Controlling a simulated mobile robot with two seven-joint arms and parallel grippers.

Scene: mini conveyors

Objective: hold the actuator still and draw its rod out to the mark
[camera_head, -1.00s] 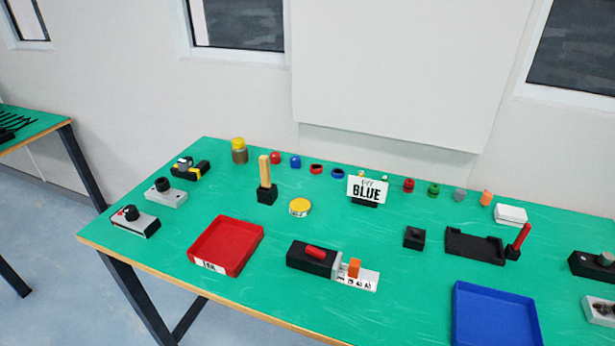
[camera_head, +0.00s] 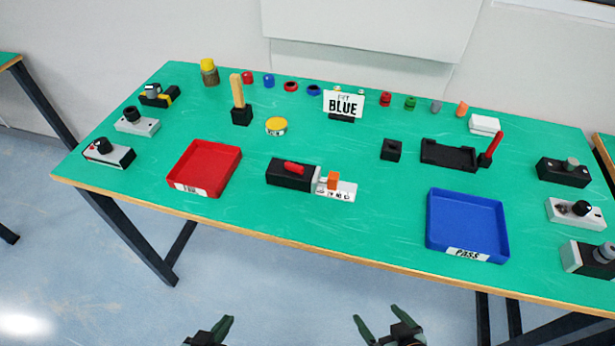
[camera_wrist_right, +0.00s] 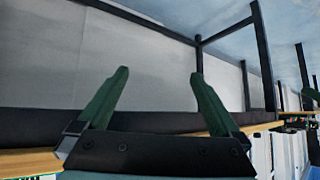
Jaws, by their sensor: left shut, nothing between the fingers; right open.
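The actuator (camera_head: 290,178) lies on the green table near its front edge, in the middle of the head view. It has a black body with a red part on top. An orange block (camera_head: 333,180) stands at its right end, over a white plate with marks (camera_head: 346,192). The rod is too small to make out clearly. My left gripper (camera_head: 229,321) is shut and empty, in front of and below the table edge. My right gripper (camera_head: 377,313) is open and empty, also short of the table; its spread fingers show in the right wrist view (camera_wrist_right: 158,76).
A red tray (camera_head: 205,168) is left of the actuator and a blue tray (camera_head: 466,222) is right of it. A BLUE sign (camera_head: 343,104) and small coloured parts stand behind. Switch boxes line both table ends. The table's wooden front edge (camera_head: 260,235) lies between grippers and actuator.

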